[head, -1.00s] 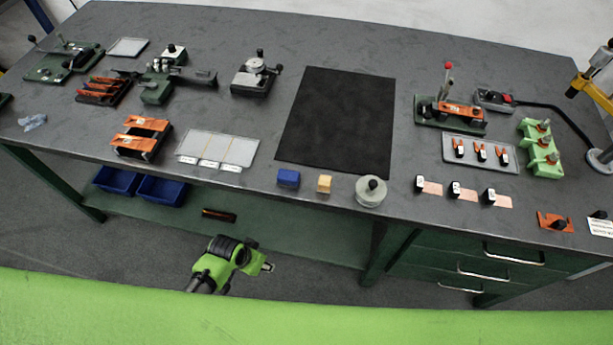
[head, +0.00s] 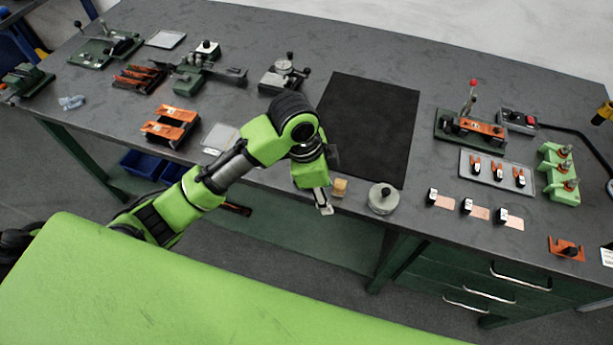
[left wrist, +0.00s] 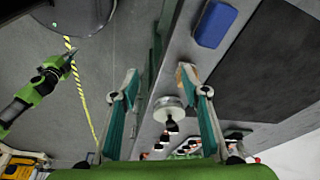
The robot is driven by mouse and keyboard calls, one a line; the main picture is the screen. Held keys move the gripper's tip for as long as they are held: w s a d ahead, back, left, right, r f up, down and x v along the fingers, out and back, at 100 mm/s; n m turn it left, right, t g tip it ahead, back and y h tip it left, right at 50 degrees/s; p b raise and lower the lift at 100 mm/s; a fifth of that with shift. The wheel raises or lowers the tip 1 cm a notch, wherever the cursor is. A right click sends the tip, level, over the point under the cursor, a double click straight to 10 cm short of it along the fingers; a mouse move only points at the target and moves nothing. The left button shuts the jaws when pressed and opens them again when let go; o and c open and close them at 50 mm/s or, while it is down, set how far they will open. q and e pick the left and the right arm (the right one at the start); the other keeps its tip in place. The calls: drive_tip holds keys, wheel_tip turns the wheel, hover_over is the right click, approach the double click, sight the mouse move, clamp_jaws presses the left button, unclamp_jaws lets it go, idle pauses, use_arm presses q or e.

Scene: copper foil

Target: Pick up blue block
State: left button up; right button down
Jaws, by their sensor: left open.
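The blue block (left wrist: 215,24) lies on the grey table near its front edge, at the top right of the left wrist view. In the head view it is hidden behind my left arm. My left gripper (head: 323,204) is at the table's front edge, pointing down, near the yellow wooden block (head: 340,187). In the left wrist view my left gripper (left wrist: 160,85) has its fingers wide apart with nothing between them, and the blue block is outside them, past the right finger. A green arm with a dark end, seemingly my right gripper (left wrist: 62,66), shows at the left there.
A round metal weight (head: 383,198) stands right of the wooden block. A black mat (head: 375,125) lies behind them. An orange holder (head: 170,126) and a pale tray (head: 220,137) are left of my arm. The table's front edge is close.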

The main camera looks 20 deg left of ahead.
use_arm(q)
drive_tip(key=w+a+r+m+g+y, duration=0.1)
drive_tip(key=w+a+r+m, duration=0.15)
drive_tip(key=r, duration=0.25)
drive_tip(key=w+a+r+m+y, duration=0.1)
drive_tip(key=w+a+r+y, duration=0.15)
drive_tip(key=a+r, duration=0.2)
drive_tip(key=shift+h, duration=0.45)
drive_tip(key=f, duration=0.2)
drive_tip(key=f+p, duration=0.1)
drive_tip(key=f, duration=0.4)
drive_tip(key=shift+w+d+f, duration=0.2)
drive_tip(key=shift+w+f, duration=0.1)
drive_tip(key=shift+f+p, duration=0.55)
drive_tip(key=shift+p, duration=0.05)
drive_tip(key=f+p, duration=0.1)
drive_tip(key=f, duration=0.3)
drive_tip(key=shift+w+f, duration=0.15)
drive_tip(key=shift+w, duration=0.05)
clamp_jaws()
